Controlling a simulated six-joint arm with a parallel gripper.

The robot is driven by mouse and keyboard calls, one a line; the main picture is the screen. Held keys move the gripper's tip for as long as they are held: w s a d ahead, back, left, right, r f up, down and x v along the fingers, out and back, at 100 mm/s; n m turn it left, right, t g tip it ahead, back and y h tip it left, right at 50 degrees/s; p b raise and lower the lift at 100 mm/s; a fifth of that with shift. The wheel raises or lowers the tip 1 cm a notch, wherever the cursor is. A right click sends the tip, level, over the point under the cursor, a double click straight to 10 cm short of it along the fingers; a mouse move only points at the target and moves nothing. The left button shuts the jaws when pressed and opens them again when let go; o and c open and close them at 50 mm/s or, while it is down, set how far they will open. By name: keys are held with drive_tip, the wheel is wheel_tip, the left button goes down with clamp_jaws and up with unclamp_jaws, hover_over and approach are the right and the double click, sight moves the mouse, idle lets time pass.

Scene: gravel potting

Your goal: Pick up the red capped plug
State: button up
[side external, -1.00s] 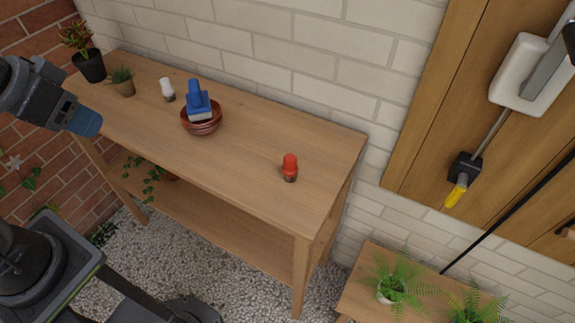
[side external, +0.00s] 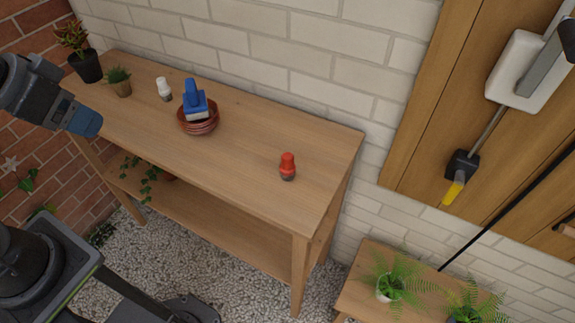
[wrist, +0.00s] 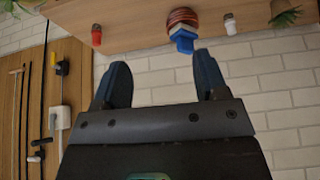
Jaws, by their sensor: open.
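The red capped plug (side external: 287,166) stands upright on the wooden table, toward its right end; its lower part is dark. It also shows in the wrist view (wrist: 96,36), at the upper left. My gripper (side external: 88,124) is at the left of the side view, over the left end of the table and far from the red capped plug. In the wrist view my gripper (wrist: 158,78) has its two blue fingers spread wide with nothing between them.
A white capped plug (side external: 164,88) and two potted plants stand further left. The tabletop between saucers and red plug is clear. A brick wall runs behind.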

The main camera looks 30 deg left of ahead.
drive_tip(key=w+d+r+m+g, duration=0.2)
drive_tip(key=w+d+m, duration=0.35)
drive_tip(key=w, duration=0.25)
drive_tip(key=m+g, duration=0.4)
drive_tip(key=m, duration=1)
hover_over(288, 169)
drive_tip(key=f, duration=1.1)
drive_tip(key=shift+w+a+f, duration=0.25)
drive_tip(key=shift+w+f, duration=0.15)
wheel_tip(288, 169, down, 14)
drive_tip(key=shift+w+r, duration=0.1)
drive_tip(key=shift+r, duration=0.1)
drive_tip(key=shift+c, duration=0.3)
drive_tip(key=c, duration=1)
